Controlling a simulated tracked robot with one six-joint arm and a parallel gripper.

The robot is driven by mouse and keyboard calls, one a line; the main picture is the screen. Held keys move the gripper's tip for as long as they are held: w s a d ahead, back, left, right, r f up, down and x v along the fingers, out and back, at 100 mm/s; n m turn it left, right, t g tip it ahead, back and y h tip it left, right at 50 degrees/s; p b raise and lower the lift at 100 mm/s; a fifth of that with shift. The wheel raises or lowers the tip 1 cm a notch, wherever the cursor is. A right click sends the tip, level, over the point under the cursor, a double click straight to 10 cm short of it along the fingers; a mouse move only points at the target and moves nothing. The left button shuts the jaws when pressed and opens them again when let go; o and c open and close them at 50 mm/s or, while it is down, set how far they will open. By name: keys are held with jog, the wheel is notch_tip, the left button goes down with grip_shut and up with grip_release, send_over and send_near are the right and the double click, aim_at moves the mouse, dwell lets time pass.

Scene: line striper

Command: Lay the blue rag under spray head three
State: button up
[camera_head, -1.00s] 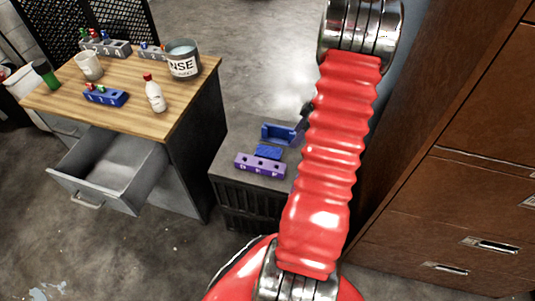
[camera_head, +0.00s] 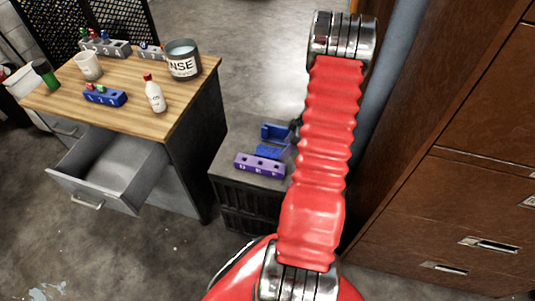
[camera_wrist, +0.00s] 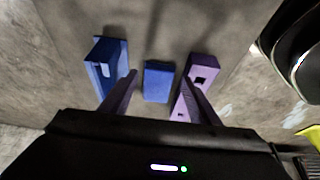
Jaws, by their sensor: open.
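The blue rag (camera_head: 269,152) looks like a small folded block on the dark crate, between a blue open holder and a purple block with holes. It also shows in the wrist view (camera_wrist: 158,84). My gripper (camera_wrist: 161,76) is open, and its two fingers show on either side of the rag, apart from it in the picture. How far above the rag they are I cannot tell. In the head view my arm mostly hides the gripper. A blue numbered block (camera_head: 105,96) with small coloured heads stands on the desk; which spray head is three I cannot make out.
The blue holder (camera_wrist: 104,64) and the purple block (camera_wrist: 203,70) flank the rag closely on the crate (camera_head: 240,192). The desk (camera_head: 130,112) carries a bottle (camera_head: 154,95), a RINSE tub (camera_head: 183,62), a cup and a grey rack. Its drawer (camera_head: 108,177) is open. Brown cabinets stand at right.

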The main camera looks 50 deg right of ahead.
jog(key=shift+x, duration=2.55)
jog(key=shift+w, duration=0.1)
jog(key=shift+c, duration=0.3)
jog(key=c, duration=0.7)
notch_tip(320, 180, up, 10)
